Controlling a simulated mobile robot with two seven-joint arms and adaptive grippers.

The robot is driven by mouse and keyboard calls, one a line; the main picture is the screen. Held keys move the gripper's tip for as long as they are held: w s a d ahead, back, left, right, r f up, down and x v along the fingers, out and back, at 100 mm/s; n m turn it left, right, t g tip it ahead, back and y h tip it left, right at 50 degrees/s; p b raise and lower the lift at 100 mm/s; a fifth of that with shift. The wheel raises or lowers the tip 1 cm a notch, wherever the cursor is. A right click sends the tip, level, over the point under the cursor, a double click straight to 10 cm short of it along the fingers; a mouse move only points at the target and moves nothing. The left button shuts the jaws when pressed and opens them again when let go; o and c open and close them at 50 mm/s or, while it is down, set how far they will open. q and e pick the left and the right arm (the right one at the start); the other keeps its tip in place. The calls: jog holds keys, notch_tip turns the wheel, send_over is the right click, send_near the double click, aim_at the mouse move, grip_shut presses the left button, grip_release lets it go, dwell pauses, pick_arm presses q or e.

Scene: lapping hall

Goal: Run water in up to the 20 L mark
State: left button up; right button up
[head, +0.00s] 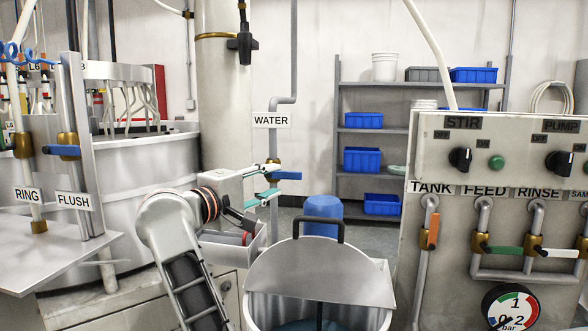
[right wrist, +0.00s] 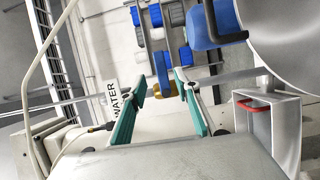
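The water valve has a brass body (head: 272,171) on a grey pipe under the WATER sign (head: 271,120). Its blue handle (head: 288,176) points right, across the upright pipe. My right gripper (head: 274,184) is open, its teal fingers just left of and close to the valve. In the right wrist view the blue handle (right wrist: 162,73) shows between and beyond the fingertips (right wrist: 160,82); contact cannot be told. A steel tank (head: 262,308) stands below with a half lid (head: 320,272). Bluish liquid (head: 310,325) shows low inside. No 20 L mark can be made out. My left gripper is out of view.
A control panel (head: 480,160) with knobs, valves and a gauge (head: 511,308) stands at the right. A blue container (head: 322,212) is behind the lid's black handle (head: 318,219). Shelves (head: 420,90) with blue bins stand behind. RING and FLUSH pipes stand at the left.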

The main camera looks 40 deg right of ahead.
aim_at(288, 176)
jog(key=shift+x, duration=3.9)
jog(key=shift+f, duration=0.15)
grip_shut()
